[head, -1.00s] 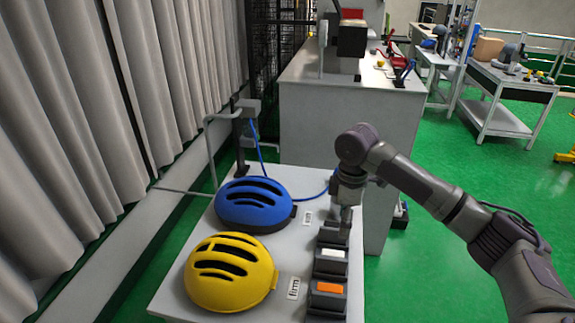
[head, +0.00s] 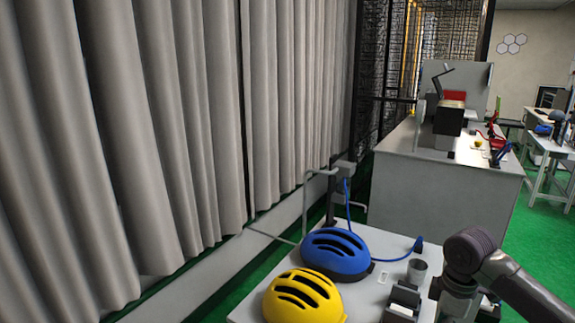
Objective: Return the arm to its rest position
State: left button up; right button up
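My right arm comes in from the lower right. Its gripper (head: 455,303) is at the bottom edge, to the right of a dark box (head: 402,302) on the light table. The fingertips are not clearly visible, so I cannot tell whether it is open or shut, or whether it holds anything. My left gripper is not in view.
A blue helmet (head: 338,252) and a yellow helmet (head: 304,296) lie on the light table (head: 372,291). A small grey cylinder (head: 417,270) stands behind the dark box. Grey curtains (head: 180,130) fill the left. A larger grey bench (head: 450,190) stands behind.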

jog(key=s+a+f+m+t+y, duration=0.2)
jog(key=s+a+f, duration=1)
jog(key=a+f, duration=0.3)
jog(key=s+a+m+t, duration=0.1)
jog(key=s+a+m, duration=0.15)
jog(key=s, duration=0.45)
jog(key=s+d+m+h, duration=0.2)
jog(key=s+d+m, duration=0.3)
jog(key=s+d, duration=0.15)
jog(key=s+f+g, duration=0.1)
jog(key=s+f, duration=0.2)
jog(key=f, duration=2.5)
jog(key=s+d+f+g, duration=0.1)
jog(key=s+d+f, duration=0.1)
jog(key=s+f, duration=1.1)
jog(key=s, duration=0.2)
jog(key=shift+s+f, duration=0.35)
jog(key=shift+s, duration=0.05)
